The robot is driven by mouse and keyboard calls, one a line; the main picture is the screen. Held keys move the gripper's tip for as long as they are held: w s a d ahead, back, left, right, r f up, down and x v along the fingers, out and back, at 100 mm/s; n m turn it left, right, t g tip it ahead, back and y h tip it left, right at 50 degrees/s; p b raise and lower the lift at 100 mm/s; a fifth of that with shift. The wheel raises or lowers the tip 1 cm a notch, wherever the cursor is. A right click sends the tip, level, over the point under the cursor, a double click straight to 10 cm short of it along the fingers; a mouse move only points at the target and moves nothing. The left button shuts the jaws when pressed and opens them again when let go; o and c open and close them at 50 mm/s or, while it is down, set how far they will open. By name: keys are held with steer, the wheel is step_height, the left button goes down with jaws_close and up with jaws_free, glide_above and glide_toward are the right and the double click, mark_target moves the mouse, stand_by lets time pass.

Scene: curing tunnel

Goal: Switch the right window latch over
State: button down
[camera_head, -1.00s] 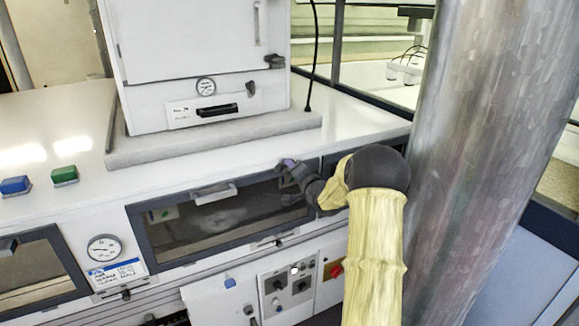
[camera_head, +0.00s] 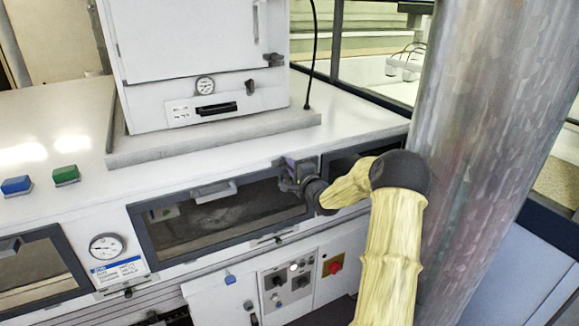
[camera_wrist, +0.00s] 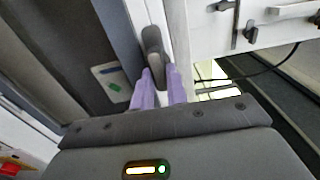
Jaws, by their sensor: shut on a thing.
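The right window latch (camera_wrist: 152,45) is a dark grey, elongated piece with rounded ends on the window frame, seen in the wrist view. My gripper (camera_wrist: 159,80) has its two lilac fingers on either side of the latch's near end and is shut on it. In the head view my gripper (camera_head: 284,173) is at the upper right corner of the dark-framed window (camera_head: 235,208) and hides the latch there. The window looks closed, with a light grey bar handle (camera_head: 213,191) on its top edge.
A white cabinet (camera_head: 190,45) with a gauge stands on the white top above the window. A large metal column (camera_head: 485,120) rises close to the right of my arm. Below are a control panel (camera_head: 289,281) and a red knob (camera_head: 335,267). Green (camera_head: 66,174) and blue (camera_head: 16,185) buttons sit left.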

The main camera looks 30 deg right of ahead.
steer(key=shift+w+a+r, duration=0.1)
steer(key=shift+a+r, duration=0.05)
steer(key=shift+a, duration=0.2)
steer(key=c, duration=1.4)
jaws_free()
steer(key=shift+a, duration=0.1)
steer(key=shift+s+d, duration=0.2)
steer(key=shift+d, duration=0.1)
steer(key=s+b, duration=0.5)
steer(key=s, duration=1.2)
steer(key=shift+s, duration=0.15)
